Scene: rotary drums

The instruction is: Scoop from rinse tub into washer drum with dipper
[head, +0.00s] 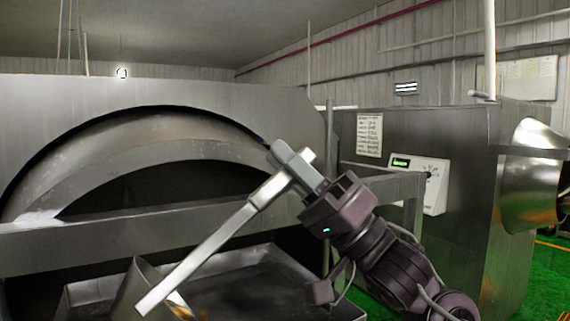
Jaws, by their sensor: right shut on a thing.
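The dipper has a long pale metal handle (215,243) slanting down to the left, with its metal cup (129,287) at the lower end. My right gripper (287,172) is shut on the upper end of the handle. The cup is at the lower left, over or in the low metal rinse tub (270,257); I cannot tell whether it touches the tub. The cup's inside is mostly hidden. The washer drum (140,132) shows behind, inside a big arched opening, with a dark interior. My left gripper is not in view.
A horizontal metal rail (120,232) crosses between the tub and the drum opening. A metal cabinet (466,150) with a white control panel (420,182) stands to the right. A shiny round drum (533,178) is at the far right, above green floor (540,270).

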